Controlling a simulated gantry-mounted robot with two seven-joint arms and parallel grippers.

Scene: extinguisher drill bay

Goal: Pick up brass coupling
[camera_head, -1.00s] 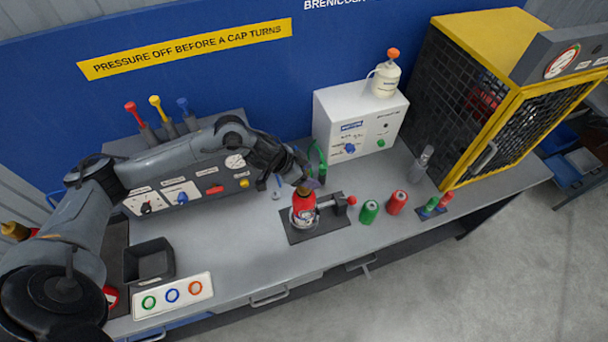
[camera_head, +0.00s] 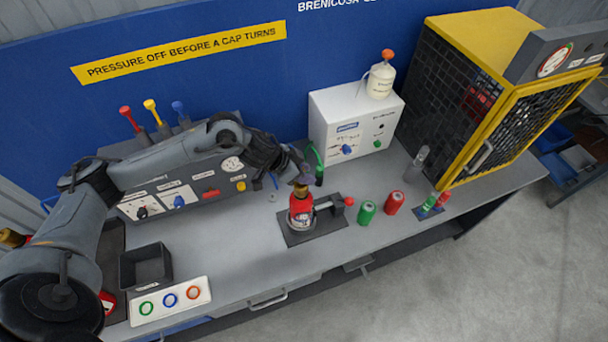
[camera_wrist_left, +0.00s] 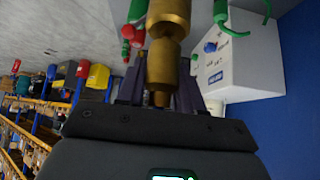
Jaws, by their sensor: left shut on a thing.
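A brass coupling (camera_wrist_left: 166,55) is held between the fingers of my left gripper (camera_wrist_left: 160,88) in the left wrist view. I cannot tell whether the coupling still touches the extinguisher's top. The extinguisher stands upright in a clamp on a dark plate (camera_head: 294,239). My right gripper is not in view.
A green canister (camera_head: 366,213) and a red canister (camera_head: 393,202) stand right of the clamp. A white box (camera_head: 327,121) with a bottle (camera_head: 380,80) is behind, and a yellow cage (camera_head: 478,30) is at right. A black bin (camera_head: 146,266) sits at left. The front middle bench is clear.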

